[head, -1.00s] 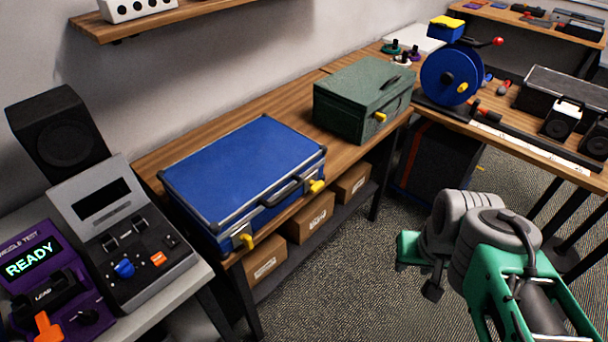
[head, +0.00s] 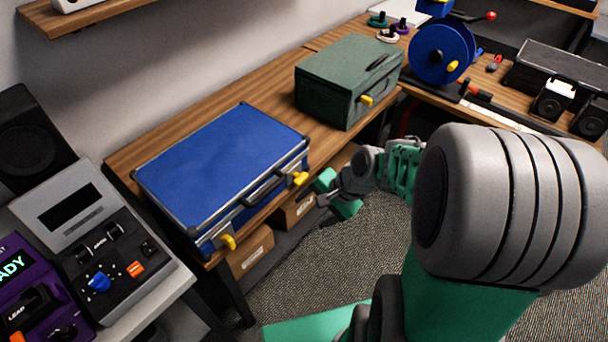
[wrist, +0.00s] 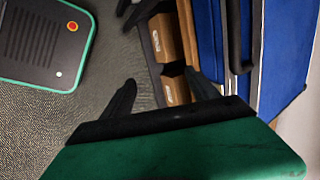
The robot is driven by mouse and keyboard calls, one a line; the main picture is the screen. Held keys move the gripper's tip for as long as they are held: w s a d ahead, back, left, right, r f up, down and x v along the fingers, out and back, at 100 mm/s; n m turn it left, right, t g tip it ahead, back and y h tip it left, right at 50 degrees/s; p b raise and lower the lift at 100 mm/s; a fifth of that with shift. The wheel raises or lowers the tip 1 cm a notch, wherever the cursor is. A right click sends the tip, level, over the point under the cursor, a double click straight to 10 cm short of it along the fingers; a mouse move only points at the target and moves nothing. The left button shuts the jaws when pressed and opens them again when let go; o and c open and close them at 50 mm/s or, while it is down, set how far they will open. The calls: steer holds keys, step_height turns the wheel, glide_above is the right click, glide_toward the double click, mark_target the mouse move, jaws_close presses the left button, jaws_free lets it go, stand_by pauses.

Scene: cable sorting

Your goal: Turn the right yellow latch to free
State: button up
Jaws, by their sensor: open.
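The blue case (head: 220,160) lies closed on the wooden bench, with a dark handle (head: 264,190) on its front. Its right yellow latch (head: 300,178) sticks out at the right of the front, and its left yellow latch (head: 229,242) is at the near left corner. My gripper (head: 322,208) is open and empty, just right of and below the right latch, apart from it. In the wrist view my gripper (wrist: 160,93) shows two spread dark fingers, and the blue case (wrist: 275,60) with its handle is at the right. No yellow latch shows there.
A green box (head: 345,85) with its own yellow latch (head: 366,100) stands farther along the bench. Cardboard boxes (head: 250,252) sit on the shelf below. A blue reel (head: 440,53) is at the back right.

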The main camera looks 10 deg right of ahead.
mark_target(303, 179)
steer(key=w+d+m+t+y+p, duration=0.1)
steer(key=w+d+m+t+y, duration=0.35)
steer(key=m, duration=1.35)
steer(key=w+a+f+t, duration=0.1)
steer(key=w, duration=0.1)
steer(key=w+a+f+t, duration=0.1)
steer(key=w, duration=0.2)
steer(key=w+a+f+t+h, duration=0.1)
steer(key=w, duration=0.1)
steer(key=shift+w+f+p, duration=0.15)
steer(key=shift+w+p, duration=0.15)
steer(key=shift+p, duration=0.05)
steer(key=c, duration=1.4)
steer(key=shift+o, duration=0.2)
